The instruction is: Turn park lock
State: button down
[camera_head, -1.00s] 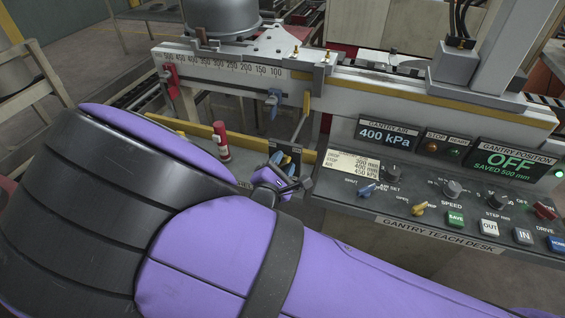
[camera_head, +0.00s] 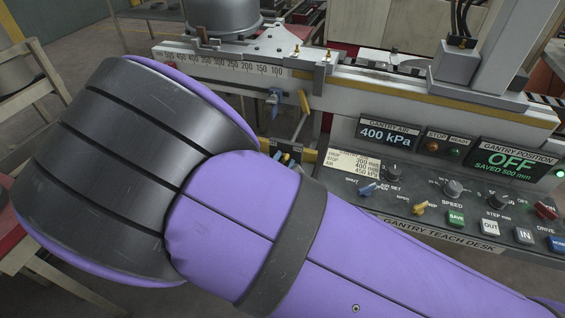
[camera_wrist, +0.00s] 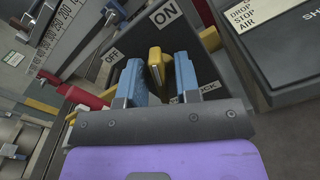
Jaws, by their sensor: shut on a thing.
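The park lock is a yellow handle (camera_wrist: 156,64) on a dark plate (camera_wrist: 216,68) in the wrist view. The plate carries an OFF label (camera_wrist: 114,55) at upper left, an ON label (camera_wrist: 165,14) at the top, and a partly covered label ending in "OCK" at lower right. My gripper (camera_wrist: 159,76) has its blue-padded fingers on either side of the handle and is shut on it. The handle points up between the pads, nearer the ON label. In the head view my purple arm covers most of the gripper and the lock.
The gantry teach desk (camera_head: 430,226), with knobs and buttons, stands right of the lock. Its displays read 400 kPa and OFF. Above runs the scaled rail (camera_head: 400,94), with a blue clamp (camera_head: 275,103) and a yellow lever (camera_head: 304,102) hanging below it.

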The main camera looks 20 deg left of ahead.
jog(key=shift+a+n, duration=0.1)
jog(key=shift+n, duration=2.2)
jog(key=c, duration=1.2)
grip_release()
jog(key=s, duration=1.1)
jog(key=shift+a, duration=0.4)
jog(key=shift+w, duration=0.1)
